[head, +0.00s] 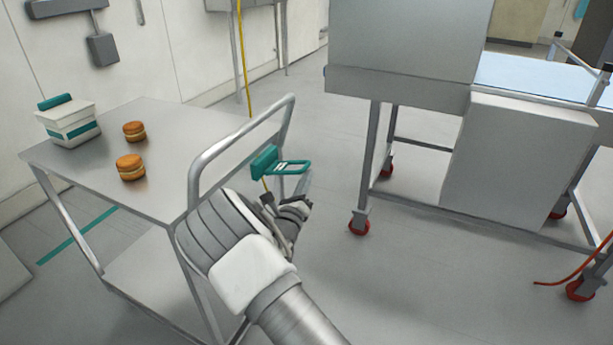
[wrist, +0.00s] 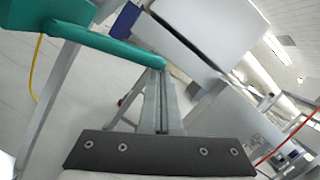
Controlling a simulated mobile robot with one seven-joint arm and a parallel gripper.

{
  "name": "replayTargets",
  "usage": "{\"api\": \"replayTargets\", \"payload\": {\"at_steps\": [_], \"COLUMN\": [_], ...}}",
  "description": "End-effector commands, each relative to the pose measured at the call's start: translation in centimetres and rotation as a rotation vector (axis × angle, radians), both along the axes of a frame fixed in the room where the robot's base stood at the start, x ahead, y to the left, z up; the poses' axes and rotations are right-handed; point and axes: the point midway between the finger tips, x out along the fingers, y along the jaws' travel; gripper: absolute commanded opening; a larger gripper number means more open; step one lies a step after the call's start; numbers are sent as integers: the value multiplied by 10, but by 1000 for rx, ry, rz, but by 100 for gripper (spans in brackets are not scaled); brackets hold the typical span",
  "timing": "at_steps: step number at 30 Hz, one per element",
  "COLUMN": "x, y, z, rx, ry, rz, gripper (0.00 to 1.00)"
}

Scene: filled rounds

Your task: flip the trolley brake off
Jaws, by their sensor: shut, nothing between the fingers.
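The steel trolley (head: 185,155) stands at the left in the head view, with a tubular push handle (head: 243,128) at its right end. A teal brake block (head: 264,162) with a looped teal lever (head: 292,167) sits beside the handle, the lever pointing right. My gripper (head: 306,182) is just below and right of the lever. In the wrist view the teal lever (wrist: 105,45) crosses from upper left and its end meets my shut, empty fingertips (wrist: 158,75). I cannot tell whether they touch.
Two orange-brown filled rounds (head: 131,167) (head: 134,131) and a white-and-teal tub (head: 68,122) are on the trolley top. A large steel machine (head: 405,45) on red castors (head: 359,226) stands to the right. The grey floor between is clear.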

Motion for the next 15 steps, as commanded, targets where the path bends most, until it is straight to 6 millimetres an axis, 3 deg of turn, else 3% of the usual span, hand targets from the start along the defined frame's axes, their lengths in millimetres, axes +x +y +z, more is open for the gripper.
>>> {"api": "replayTargets", "payload": {"at_steps": [1,15], "x": [0,6], "y": [1,18], "z": [13,58], "rx": [-27,-386], "ry": [7,137], "rz": [2,3], "gripper": [0,0]}}
